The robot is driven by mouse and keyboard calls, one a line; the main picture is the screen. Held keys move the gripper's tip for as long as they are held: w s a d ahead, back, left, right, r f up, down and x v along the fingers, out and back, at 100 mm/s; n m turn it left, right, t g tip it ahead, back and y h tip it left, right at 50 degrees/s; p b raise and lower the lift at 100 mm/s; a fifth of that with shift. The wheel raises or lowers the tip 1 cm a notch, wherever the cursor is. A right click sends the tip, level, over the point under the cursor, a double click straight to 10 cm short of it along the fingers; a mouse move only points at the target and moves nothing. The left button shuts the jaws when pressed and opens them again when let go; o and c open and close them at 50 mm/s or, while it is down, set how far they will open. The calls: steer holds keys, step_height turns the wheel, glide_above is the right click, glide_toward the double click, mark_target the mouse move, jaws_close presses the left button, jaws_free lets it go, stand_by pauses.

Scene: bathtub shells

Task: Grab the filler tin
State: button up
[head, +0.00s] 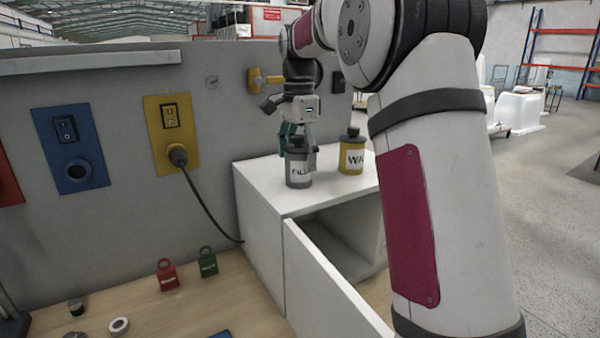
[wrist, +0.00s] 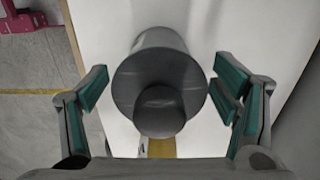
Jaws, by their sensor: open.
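The filler tin (head: 298,172) is a grey can with a dark cap and a white label reading "FILL", partly hidden by my gripper. It stands upright on the white cabinet (head: 262,193). My gripper (head: 298,140) points down over it in the head view. In the wrist view the grey tin (wrist: 160,78) lies between the two green-padded fingers of my gripper (wrist: 162,98). The fingers are open, with a gap visible on each side of the tin.
A yellow tin (head: 351,157) labelled "WA" stands right of the filler tin on the cabinet. The cabinet door (head: 325,285) hangs open at the front. Red (head: 167,275) and green padlocks (head: 207,263) sit on the wooden bench. A wall panel rises behind the tins.

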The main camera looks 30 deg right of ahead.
steer(key=shift+f, duration=0.95)
steer(key=c, duration=1.7)
steer(key=shift+r, duration=0.1)
steer(key=shift+r+p, duration=0.4)
steer(key=shift+r, duration=0.75)
steer(key=shift+s+a+r+p, duration=0.1)
steer(key=shift+s+r+p, duration=0.25)
steer(key=shift+r, duration=0.35)
steer(key=shift+s+a+r+p, duration=0.25)
steer(key=shift+s+p, duration=1.35)
steer(key=shift+s, duration=0.95)
steer(key=shift+s+a+r+p, duration=0.15)
steer(key=shift+s+a+p, duration=0.15)
steer(key=shift+s+p, duration=1.8)
steer(key=shift+s+a+r+p, duration=0.25)
steer(key=shift+s+p, duration=0.9)
steer(key=shift+s, duration=1.8)
